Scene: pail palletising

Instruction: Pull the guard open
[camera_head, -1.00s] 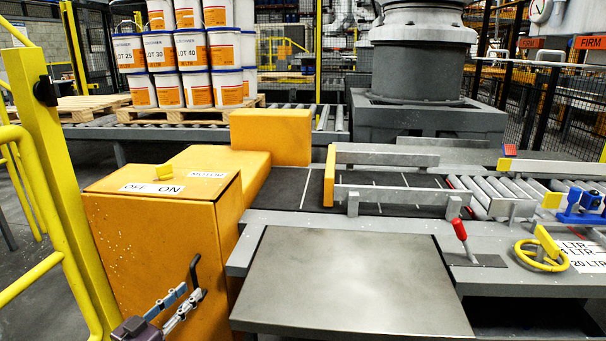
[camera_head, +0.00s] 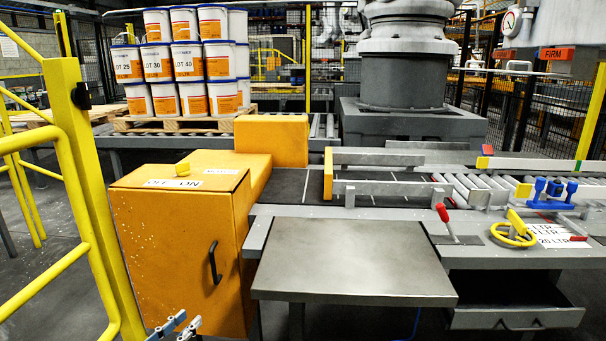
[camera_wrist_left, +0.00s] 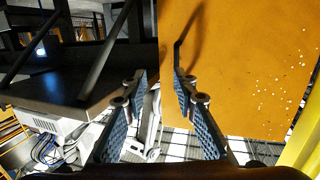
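The guard appears to be the orange front panel (camera_head: 175,260) of the cabinet at left, with a black bar handle (camera_head: 215,262) near its right edge. In the left wrist view the orange panel (camera_wrist_left: 235,70) fills the upper right, and the black handle (camera_wrist_left: 178,55) lies along its left edge. My left gripper (camera_head: 180,326) is at the bottom edge of the head view, below and left of the handle. In the left wrist view my left gripper (camera_wrist_left: 158,85) has its fingers apart, with nothing held between them. My right gripper is not in view.
A yellow railing (camera_head: 80,190) stands close on the left. A grey table (camera_head: 355,262) is right of the cabinet, with an open drawer (camera_head: 515,318) below the bench further right. A red lever (camera_head: 443,218) and yellow handwheel (camera_head: 513,235) stand on the bench.

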